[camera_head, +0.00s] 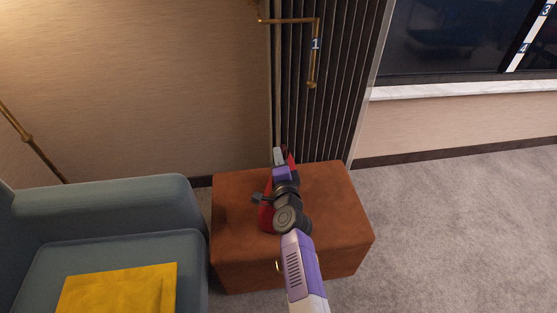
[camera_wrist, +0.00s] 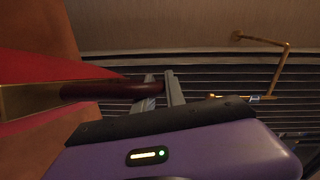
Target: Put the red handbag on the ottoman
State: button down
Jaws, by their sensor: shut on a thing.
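The red handbag (camera_head: 266,217) shows in the head view in pieces around my arm, over the top of the brown ottoman (camera_head: 337,205). Most of it is hidden behind my wrist. My gripper (camera_head: 280,157) is shut on the bag's handle above the ottoman's back part. In the wrist view the dark red handle (camera_wrist: 105,88) reaches to the two grey fingers of my gripper (camera_wrist: 162,88), and the bag's red side (camera_wrist: 60,65) lies to the left. I cannot tell whether the bag's base touches the ottoman top.
A blue-grey armchair (camera_head: 110,212) with a yellow cushion (camera_head: 120,290) stands close to the ottoman's left. A dark slatted panel (camera_head: 330,110) with a brass wall fixture (camera_head: 312,60) rises behind. Grey carpet (camera_head: 450,220) is clear to the right.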

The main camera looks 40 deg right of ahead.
jog(key=shift+f, duration=0.2)
jog(key=c, duration=1.4)
grip_release()
jog(key=shift+r, duration=0.15)
jog(key=shift+a, duration=0.1)
jog(key=shift+s+a+r+p, duration=0.15)
jog(key=shift+s+a+p, duration=0.15)
jog(key=shift+s+a, duration=0.15)
jog(key=shift+p+v, duration=0.6)
jog(key=shift+v, duration=4.75)
jog(key=shift+s+d, duration=0.15)
jog(key=shift+d, duration=0.05)
